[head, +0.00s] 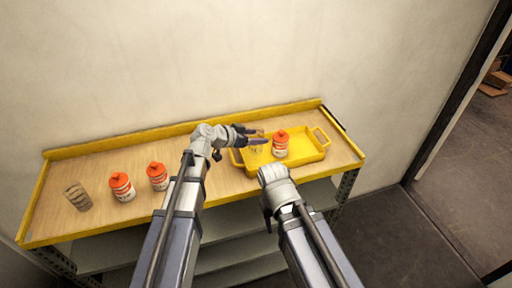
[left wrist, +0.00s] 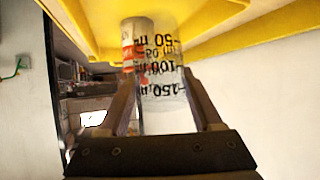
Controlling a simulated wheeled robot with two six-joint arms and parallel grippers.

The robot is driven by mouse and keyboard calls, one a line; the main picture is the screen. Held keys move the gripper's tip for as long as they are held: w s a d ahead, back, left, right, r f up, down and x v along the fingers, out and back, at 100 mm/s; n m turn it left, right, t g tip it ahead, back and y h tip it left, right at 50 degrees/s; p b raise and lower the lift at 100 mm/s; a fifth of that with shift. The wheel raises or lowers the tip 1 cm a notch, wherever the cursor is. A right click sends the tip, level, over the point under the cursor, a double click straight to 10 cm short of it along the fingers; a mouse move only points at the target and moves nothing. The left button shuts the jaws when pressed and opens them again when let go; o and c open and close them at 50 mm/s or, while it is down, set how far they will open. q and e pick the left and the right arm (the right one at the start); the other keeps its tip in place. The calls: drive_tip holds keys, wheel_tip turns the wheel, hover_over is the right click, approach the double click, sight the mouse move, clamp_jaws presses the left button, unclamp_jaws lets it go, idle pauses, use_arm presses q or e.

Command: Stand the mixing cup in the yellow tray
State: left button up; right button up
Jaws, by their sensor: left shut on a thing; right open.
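A clear mixing cup with black graduation marks (left wrist: 160,85) is between the fingers of my left gripper (left wrist: 160,112) in the left wrist view. In the head view my left gripper (head: 262,136) is shut on this cup over the left end of the yellow tray (head: 313,153). The cup is faint there, and I cannot tell whether its base touches the tray floor. The yellow tray also fills the top of the left wrist view (left wrist: 215,15). My right gripper (head: 268,218) is low in front of the bench, empty, its fingers mostly hidden.
An orange-capped bottle (head: 280,143) stands in the tray, right of the held cup. Two similar bottles (head: 121,187) (head: 157,176) and another clear cup (head: 77,196) stand on the bench's left half. The wooden bench top (head: 100,163) has a raised yellow rim at the back.

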use_arm(q)
drive_tip(key=shift+f+b, duration=1.6)
drive_tip(key=shift+f, duration=0.2)
drive_tip(key=shift+f, duration=0.25)
drive_tip(key=o, duration=1.3)
drive_tip(key=shift+r, duration=0.1)
drive_tip(key=shift+r, duration=0.2)
drive_tip(key=p+v, duration=0.5)
drive_tip(key=v, duration=0.6)
drive_tip(key=shift+s+r, duration=0.1)
drive_tip(key=shift+s+a+r+p, duration=0.1)
drive_tip(key=shift+s+a+p, duration=0.1)
drive_tip(key=shift+a+p, duration=0.15)
